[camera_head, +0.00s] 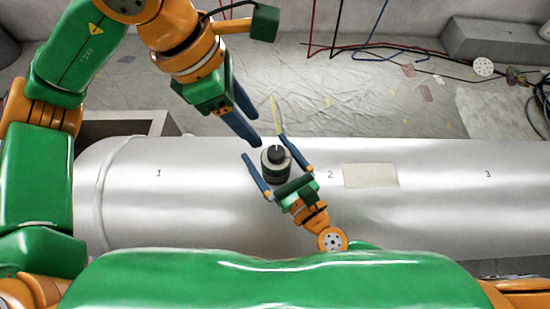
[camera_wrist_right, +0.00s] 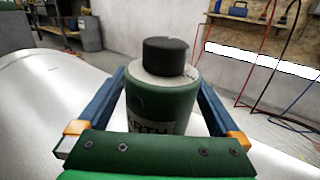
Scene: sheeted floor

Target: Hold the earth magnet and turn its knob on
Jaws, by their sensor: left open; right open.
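The earth magnet (camera_head: 264,172) is a green cylinder with a pale top and a black knob (camera_head: 276,154). It stands on the silver pipe between the marks 1 and 2. My right gripper (camera_head: 265,147) is open, with one blue finger on each side of the magnet. In the right wrist view the magnet's green body (camera_wrist_right: 160,108), partly lettered, is upright between the fingers, its black knob (camera_wrist_right: 166,56) on top. Contact cannot be told. My left gripper (camera_head: 255,129) is open and empty, above and to the left of the knob, apart from it.
The large silver pipe (camera_head: 440,200) runs across the view, with a beige patch (camera_head: 370,175) right of mark 2. Red, blue and black cables (camera_head: 345,45) lie behind on the sheeted floor. A grey block (camera_head: 495,40) lies at the back right.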

